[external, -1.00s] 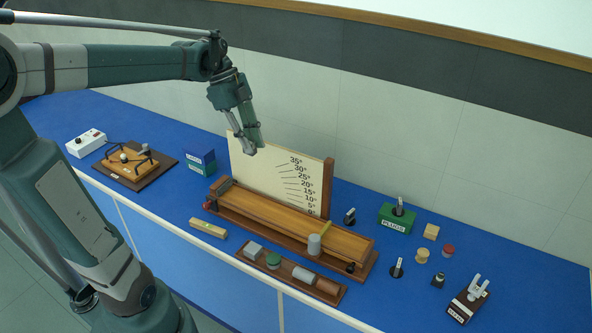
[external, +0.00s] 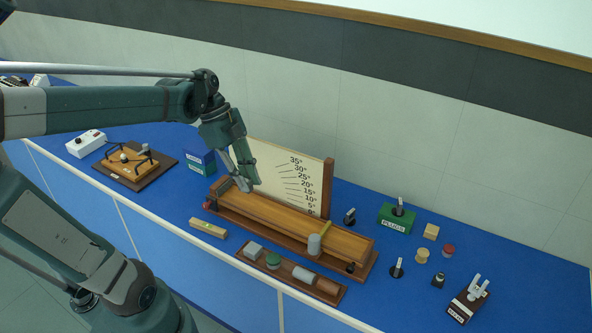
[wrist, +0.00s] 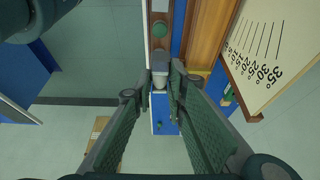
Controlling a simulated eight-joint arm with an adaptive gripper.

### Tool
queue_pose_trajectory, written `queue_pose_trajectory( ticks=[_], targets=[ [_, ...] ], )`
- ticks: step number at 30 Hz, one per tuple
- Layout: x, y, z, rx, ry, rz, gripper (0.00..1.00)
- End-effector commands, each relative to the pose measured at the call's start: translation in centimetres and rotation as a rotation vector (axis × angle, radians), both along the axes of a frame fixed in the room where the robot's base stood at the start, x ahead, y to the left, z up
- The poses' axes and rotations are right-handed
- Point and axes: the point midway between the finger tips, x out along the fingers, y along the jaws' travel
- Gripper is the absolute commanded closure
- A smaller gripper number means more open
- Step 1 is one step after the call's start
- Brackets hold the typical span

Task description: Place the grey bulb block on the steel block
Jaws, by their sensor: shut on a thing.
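My gripper (external: 245,186) is above the left end of the wooden ramp, pointing down. In the wrist view my gripper (wrist: 159,88) has its fingers closed around a small grey thing (wrist: 160,76), which I take to be the grey bulb block. It is mostly hidden by the fingers in the external view. A grey block that looks like the steel block (external: 253,250) sits at the left end of the dark wooden rack (external: 290,279), in front of the ramp. My gripper is higher than it and further back, apart from it.
The rack also holds a green piece (external: 273,260), a grey cylinder (external: 303,275) and a brown one (external: 327,287). Behind it stand the ramp (external: 270,214) and the angle board (external: 290,175). A wooden level (external: 208,229) lies left of the rack. Blue bench top is free around it.

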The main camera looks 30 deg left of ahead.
Motion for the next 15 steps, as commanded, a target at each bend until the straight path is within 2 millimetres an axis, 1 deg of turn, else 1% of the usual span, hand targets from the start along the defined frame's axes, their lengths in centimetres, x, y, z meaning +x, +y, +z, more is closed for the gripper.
queue_pose_trajectory(
  ticks=[4,11,15],
  targets=[
    [0.0,0.0,-1.5,0.0,0.0,0.0,0.96],
    [0.1,0.0,-4.9,0.0,0.0,0.0,0.96],
    [0.0,0.0,-7.6,0.0,0.0,0.0,0.96]
  ],
)
